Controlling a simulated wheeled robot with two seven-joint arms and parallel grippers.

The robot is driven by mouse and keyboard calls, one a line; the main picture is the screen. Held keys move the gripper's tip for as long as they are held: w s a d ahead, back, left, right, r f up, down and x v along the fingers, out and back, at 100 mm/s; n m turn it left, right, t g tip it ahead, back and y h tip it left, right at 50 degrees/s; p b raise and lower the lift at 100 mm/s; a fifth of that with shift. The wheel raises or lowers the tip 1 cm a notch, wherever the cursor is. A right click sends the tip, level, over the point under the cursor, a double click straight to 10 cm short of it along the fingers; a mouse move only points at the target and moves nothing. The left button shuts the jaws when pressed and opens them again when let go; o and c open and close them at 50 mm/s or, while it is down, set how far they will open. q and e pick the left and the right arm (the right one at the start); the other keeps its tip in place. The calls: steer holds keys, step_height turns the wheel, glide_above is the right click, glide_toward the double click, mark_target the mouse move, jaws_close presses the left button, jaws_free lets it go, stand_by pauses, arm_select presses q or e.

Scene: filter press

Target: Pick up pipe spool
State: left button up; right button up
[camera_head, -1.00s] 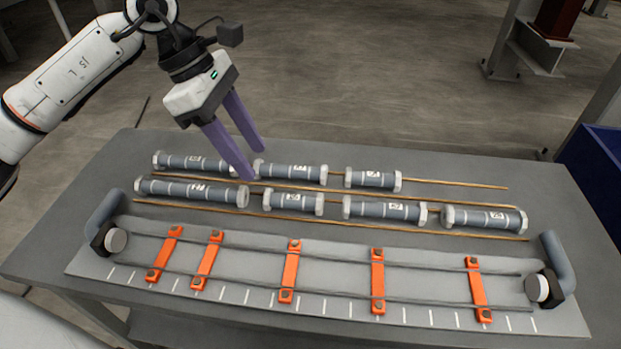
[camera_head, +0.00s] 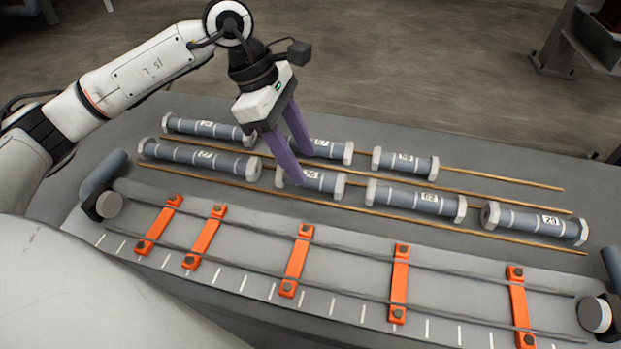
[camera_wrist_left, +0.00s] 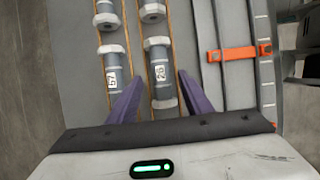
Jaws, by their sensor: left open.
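Several grey pipe spools with pale hexagonal end flanges and number labels lie in two rows on the table. A short front-row spool (camera_head: 324,182) lies below my left gripper (camera_head: 299,168), which is open and empty. In the left wrist view this spool (camera_wrist_left: 159,82) lies between the two purple fingers (camera_wrist_left: 160,77), lengthwise along them. A back-row spool labelled 67 (camera_head: 334,149) is partly hidden behind the fingers; in the wrist view it lies just left of the left finger. Whether the fingers touch any spool, I cannot tell. My right gripper is not in view.
Thin copper-coloured rods (camera_head: 455,224) run along the rows. In front lies a grey rack (camera_head: 350,262) with two long rails, orange crosspieces (camera_head: 299,259) and round end knobs (camera_head: 594,315). Neighbouring spools (camera_head: 416,198) lie close on both sides.

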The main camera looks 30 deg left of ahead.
mark_target(311, 175)
arm_select(q)
steer(key=shift+d+x, duration=0.2)
steer(key=shift+x, duration=2)
jaws_close()
